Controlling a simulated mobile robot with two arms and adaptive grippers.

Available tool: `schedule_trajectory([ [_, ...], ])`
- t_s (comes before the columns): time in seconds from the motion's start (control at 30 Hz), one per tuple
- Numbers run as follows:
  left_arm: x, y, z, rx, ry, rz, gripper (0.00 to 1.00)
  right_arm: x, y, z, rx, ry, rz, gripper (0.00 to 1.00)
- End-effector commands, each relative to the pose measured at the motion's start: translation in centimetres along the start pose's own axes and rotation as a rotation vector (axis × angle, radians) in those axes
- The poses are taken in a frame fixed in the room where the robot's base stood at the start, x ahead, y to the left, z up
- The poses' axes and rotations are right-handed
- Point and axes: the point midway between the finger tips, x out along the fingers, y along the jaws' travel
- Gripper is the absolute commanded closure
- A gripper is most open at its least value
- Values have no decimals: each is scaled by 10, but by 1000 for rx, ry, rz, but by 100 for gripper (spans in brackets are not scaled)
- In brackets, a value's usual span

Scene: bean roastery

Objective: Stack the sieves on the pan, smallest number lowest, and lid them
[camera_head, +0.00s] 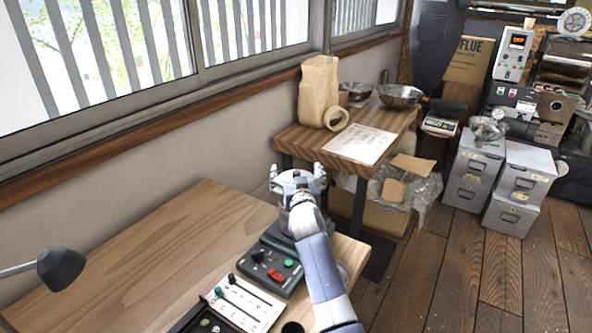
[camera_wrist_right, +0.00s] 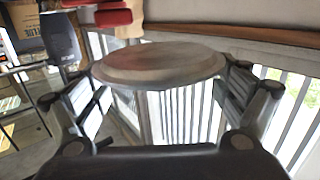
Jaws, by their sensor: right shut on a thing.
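My right gripper (camera_head: 298,178) reaches out over the far right end of the near table and is shut on a round, shallow metal disc. In the right wrist view the disc (camera_wrist_right: 160,64) lies across between the two fingers, seen nearly edge-on. I cannot tell whether it is a sieve or the lid, and no number shows on it. In the head view the gripper mostly hides it. A greyish round edge (camera_head: 343,274) shows beside my right forearm at the table's end, mostly hidden; I cannot tell what it is. My left gripper is not in view.
On the near table (camera_head: 150,245) stand a dark device (camera_head: 268,270) with green and red buttons and a white slider panel (camera_head: 243,302). A black lamp (camera_head: 60,268) is at left. The back table holds a paper bag (camera_head: 318,92), tape roll, paper sheet and metal bowls (camera_head: 400,95).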

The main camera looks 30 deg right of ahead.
Motion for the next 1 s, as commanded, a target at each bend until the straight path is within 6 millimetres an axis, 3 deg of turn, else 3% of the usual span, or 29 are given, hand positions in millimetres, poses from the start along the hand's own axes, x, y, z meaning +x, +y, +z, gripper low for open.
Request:
schedule_trajectory([
  [0.6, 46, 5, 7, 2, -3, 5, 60, 3, 0, 52, 0, 3, -1, 48],
  [1.0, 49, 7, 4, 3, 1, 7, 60, 3, 0, 56, 0, 3, -1, 48],
])
